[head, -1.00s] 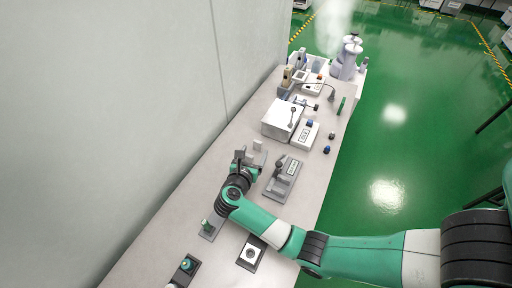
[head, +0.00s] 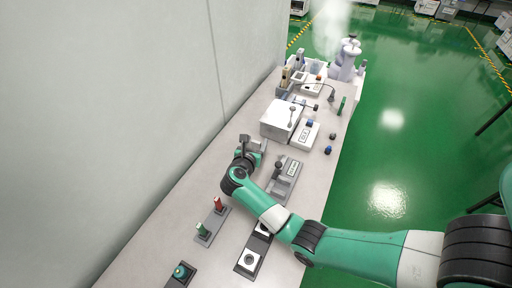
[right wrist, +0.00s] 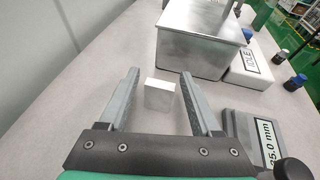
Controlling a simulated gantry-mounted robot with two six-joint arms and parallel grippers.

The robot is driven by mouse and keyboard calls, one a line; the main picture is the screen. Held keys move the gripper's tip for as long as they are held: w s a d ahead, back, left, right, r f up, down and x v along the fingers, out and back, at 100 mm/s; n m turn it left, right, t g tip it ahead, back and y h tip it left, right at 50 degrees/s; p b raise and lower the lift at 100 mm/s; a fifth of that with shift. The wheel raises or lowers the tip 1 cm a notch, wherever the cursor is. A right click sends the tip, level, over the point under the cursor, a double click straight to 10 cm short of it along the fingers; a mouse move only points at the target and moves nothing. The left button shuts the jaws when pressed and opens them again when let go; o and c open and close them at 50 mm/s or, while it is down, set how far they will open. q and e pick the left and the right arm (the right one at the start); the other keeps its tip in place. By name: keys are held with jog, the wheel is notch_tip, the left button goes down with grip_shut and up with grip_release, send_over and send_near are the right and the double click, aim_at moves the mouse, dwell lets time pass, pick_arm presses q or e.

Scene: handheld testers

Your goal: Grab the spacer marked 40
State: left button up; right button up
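A small plain pale block (right wrist: 160,95), likely a spacer, stands on the table in the right wrist view. I cannot read any number on it. My right gripper (right wrist: 160,73) is open, with one finger on each side of the block and a visible gap to both. In the head view my right gripper (head: 256,146) is low over the table, near the wall side, and mostly hides the block. A grey gauge (right wrist: 262,138) with a display ending in "5.0 mm" stands to the right of the fingers. My left gripper is not in view.
A metal box (right wrist: 205,45) stands beyond the fingers, with a white unit showing "IDLE" (right wrist: 258,68) beside it. In the head view a red-topped piece (head: 218,204) and a green piece (head: 201,229) stand on a grey base nearer the camera. The wall borders the table's left.

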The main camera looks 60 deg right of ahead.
grip_shut()
jog(key=shift+r, duration=0.1)
